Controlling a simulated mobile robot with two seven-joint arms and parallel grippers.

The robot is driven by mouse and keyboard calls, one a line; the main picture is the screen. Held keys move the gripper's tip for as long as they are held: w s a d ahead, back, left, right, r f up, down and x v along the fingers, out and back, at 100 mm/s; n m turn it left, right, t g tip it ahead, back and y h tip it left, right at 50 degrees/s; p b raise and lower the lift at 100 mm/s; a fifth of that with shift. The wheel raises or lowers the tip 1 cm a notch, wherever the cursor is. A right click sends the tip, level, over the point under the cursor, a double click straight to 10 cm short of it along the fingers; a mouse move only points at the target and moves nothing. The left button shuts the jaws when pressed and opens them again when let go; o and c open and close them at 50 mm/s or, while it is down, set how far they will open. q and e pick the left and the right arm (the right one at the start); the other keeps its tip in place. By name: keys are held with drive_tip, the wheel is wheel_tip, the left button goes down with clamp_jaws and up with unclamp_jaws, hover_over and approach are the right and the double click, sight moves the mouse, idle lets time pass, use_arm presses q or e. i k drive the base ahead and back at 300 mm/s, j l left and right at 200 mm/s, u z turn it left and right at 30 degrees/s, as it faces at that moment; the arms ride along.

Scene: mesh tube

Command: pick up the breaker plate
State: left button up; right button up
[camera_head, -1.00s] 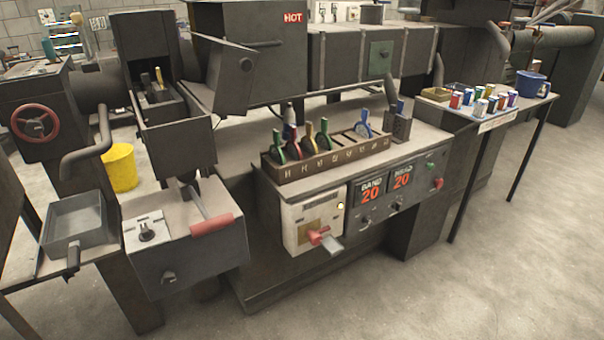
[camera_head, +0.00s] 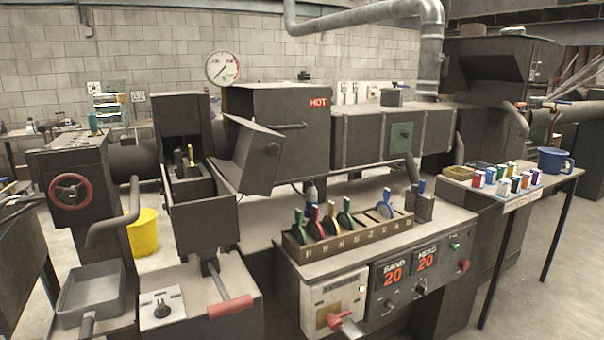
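I cannot pick out the breaker plate for certain. A slotted rack (camera_head: 345,243) with letters on its front stands on the control bench. It holds several round-headed pieces with coloured handles, among them a red one (camera_head: 314,226), a yellow one (camera_head: 331,224) and a blue one (camera_head: 386,204) that stands apart to the right. The dark extruder head (camera_head: 184,129) is at the left, with a hinged block (camera_head: 254,157) swung out to its right. A small brass-coloured piece (camera_head: 190,155) shows in its opening. Neither of my grippers is in view.
A grey tray (camera_head: 90,290) is at the lower left, beside a box with a red-handled lever (camera_head: 230,307). A side table at the right bears several small cans (camera_head: 503,178) and a blue tub (camera_head: 552,160). A HOT-marked housing (camera_head: 278,128) stands behind.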

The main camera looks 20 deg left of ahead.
sight(190, 171)
drive_tip(key=u, duration=1.35)
drive_tip(key=j, duration=0.25)
drive_tip(key=i+j, duration=0.1)
drive_tip(key=j, duration=0.2)
